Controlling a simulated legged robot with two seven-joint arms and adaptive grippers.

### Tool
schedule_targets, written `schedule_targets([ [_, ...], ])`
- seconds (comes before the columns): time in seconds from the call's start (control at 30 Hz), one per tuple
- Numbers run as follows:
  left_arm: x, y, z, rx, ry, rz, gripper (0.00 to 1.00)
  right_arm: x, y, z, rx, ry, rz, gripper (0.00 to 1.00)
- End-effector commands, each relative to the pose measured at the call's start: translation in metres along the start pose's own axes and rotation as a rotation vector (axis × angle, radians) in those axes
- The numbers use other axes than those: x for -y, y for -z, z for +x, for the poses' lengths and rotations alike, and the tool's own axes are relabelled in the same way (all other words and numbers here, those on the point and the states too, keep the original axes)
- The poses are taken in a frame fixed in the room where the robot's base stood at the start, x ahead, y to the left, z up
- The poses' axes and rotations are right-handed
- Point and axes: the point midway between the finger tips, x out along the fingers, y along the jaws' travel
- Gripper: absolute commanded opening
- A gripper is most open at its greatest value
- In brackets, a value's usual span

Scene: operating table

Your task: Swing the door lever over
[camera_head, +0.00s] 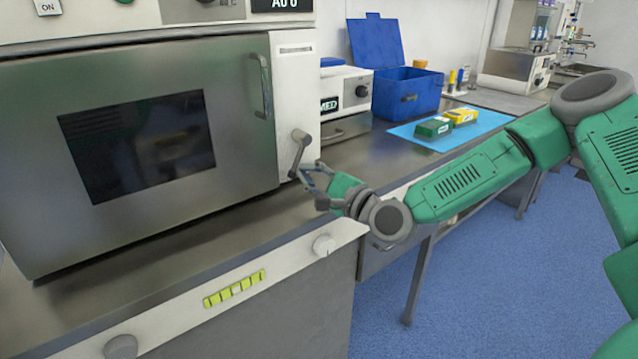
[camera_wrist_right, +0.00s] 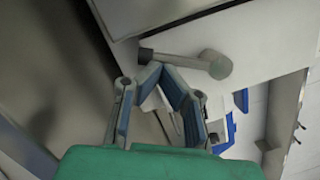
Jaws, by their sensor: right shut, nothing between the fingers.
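The door lever (camera_head: 299,150) is a grey crank on the white panel right of the oven-like cabinet's door (camera_head: 150,140). It hangs down, tilted slightly left toward its free end. In the right wrist view the lever (camera_wrist_right: 190,60) lies across the picture above my fingers, its round hub at the right and its dark end at the left. My right gripper (camera_head: 311,175) is shut and empty, just below and right of the lever's free end. Its fingertips (camera_wrist_right: 162,72) converge close beside the lever's dark end; I cannot tell whether they touch. My left gripper is out of view.
The cabinet door looks closed, with a vertical handle (camera_head: 262,85). A metal counter (camera_head: 230,215) runs below it. To the right are a white device (camera_head: 346,90), a blue open box (camera_head: 407,92) and a blue mat (camera_head: 484,124) with small green and yellow boxes.

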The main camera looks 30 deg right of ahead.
Motion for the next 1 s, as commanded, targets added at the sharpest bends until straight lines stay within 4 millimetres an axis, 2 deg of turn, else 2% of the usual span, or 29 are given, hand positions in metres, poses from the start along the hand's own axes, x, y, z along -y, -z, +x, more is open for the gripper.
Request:
schedule_targets([
  [0.03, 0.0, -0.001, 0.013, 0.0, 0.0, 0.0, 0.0, -0.005, -0.001, 0.0, 0.003, 0.012, 0.043, 0.0],
  [0.5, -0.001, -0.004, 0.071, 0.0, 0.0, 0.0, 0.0, -0.004, -0.028, 0.006, 0.004, 0.098, 0.478, 0.0],
  [0.7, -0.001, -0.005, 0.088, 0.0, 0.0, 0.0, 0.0, 0.0, -0.038, 0.007, 0.003, 0.13, 0.636, 0.0],
  [1.0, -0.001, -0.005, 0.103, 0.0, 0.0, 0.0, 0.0, 0.006, -0.047, 0.009, 0.002, 0.16, 0.795, 0.0],
])
